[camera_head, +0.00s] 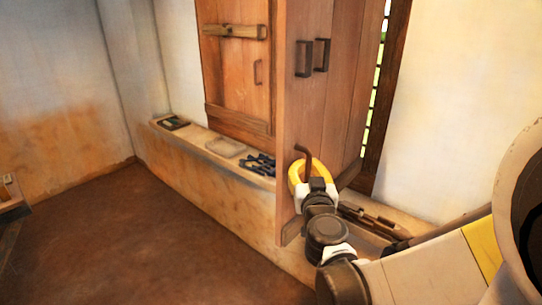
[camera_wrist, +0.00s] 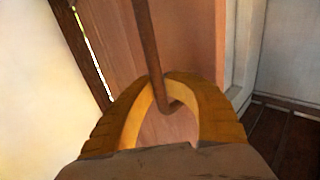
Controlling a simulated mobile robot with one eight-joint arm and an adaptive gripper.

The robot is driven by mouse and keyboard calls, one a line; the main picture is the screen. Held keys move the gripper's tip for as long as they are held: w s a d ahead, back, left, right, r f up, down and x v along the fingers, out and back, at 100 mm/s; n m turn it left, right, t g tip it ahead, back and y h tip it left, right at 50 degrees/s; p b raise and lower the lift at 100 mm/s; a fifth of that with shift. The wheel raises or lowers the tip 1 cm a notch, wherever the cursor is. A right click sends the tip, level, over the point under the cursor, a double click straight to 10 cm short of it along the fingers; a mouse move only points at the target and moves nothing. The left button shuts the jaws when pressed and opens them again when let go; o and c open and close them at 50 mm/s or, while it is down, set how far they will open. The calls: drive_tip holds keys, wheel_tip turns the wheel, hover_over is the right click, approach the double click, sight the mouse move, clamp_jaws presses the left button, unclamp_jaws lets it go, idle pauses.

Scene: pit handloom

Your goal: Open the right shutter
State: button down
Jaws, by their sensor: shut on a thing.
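The right shutter (camera_head: 335,110) is a brown wooden panel with two dark handles (camera_head: 313,57). It stands swung out from the wall, and a strip of bright green outdoors shows beside it at its right edge. My gripper (camera_head: 309,165), with yellow fingers, is low at this shutter. In the wrist view my gripper (camera_wrist: 172,82) closes around a thin brown metal rod (camera_wrist: 148,40) with a hooked lower end, in front of the shutter face (camera_wrist: 195,50). The rod's upper end shows in the head view (camera_head: 301,149); the fingers hide part of it.
The left shutter (camera_head: 235,65) has a wooden bar (camera_head: 235,31) across it and lies flat at the window. A ledge (camera_head: 200,139) below carries a small dark box (camera_head: 173,122), a shallow tray and dark blue items (camera_head: 262,163).

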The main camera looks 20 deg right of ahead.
drive_tip(key=c, duration=1.4)
unclamp_jaws()
drive_tip(key=shift+a, duration=0.15)
drive_tip(key=v, duration=0.7)
drive_tip(key=shift+s, duration=0.3)
